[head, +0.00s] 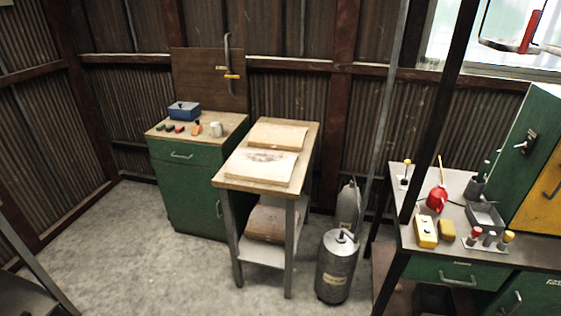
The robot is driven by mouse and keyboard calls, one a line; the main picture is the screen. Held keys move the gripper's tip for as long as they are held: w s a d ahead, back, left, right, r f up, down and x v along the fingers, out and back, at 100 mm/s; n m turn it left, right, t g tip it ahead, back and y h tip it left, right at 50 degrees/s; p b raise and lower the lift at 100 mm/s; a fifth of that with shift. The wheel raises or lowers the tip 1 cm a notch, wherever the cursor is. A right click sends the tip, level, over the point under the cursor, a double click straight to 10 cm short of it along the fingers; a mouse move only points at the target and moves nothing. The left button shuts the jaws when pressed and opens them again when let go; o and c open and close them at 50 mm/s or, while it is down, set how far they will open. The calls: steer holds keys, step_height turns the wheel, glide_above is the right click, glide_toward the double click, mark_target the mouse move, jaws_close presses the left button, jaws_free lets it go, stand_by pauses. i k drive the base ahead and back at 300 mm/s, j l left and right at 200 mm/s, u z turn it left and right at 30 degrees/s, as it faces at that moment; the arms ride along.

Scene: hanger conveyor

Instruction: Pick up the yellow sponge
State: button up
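Two small yellow objects stand side by side on the right workbench (403,232), near its front left edge. The right one is a plain, darker yellow block (447,233) that looks like the yellow sponge. The left one is a brighter yellow box (425,233) with a pale side and a small dark mark on top. They are too small to tell their material for certain. My gripper is not in view.
A red funnel-like can (437,199), a grey tray (486,217) and a rack of capped bottles (490,241) stand near the yellow objects. A dark post (432,110) rises before the bench. A grey cylinder (337,266) and wooden table (240,184) stand left; floor (120,250) is clear further left.

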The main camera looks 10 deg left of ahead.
mark_target(445, 228)
steer(key=i+l+u, duration=0.7)
steer(key=i+l, duration=0.15)
steer(key=i+l+u, duration=0.3)
steer(key=l, duration=0.3)
steer(key=i+j, duration=0.05)
steer(key=i, duration=0.05)
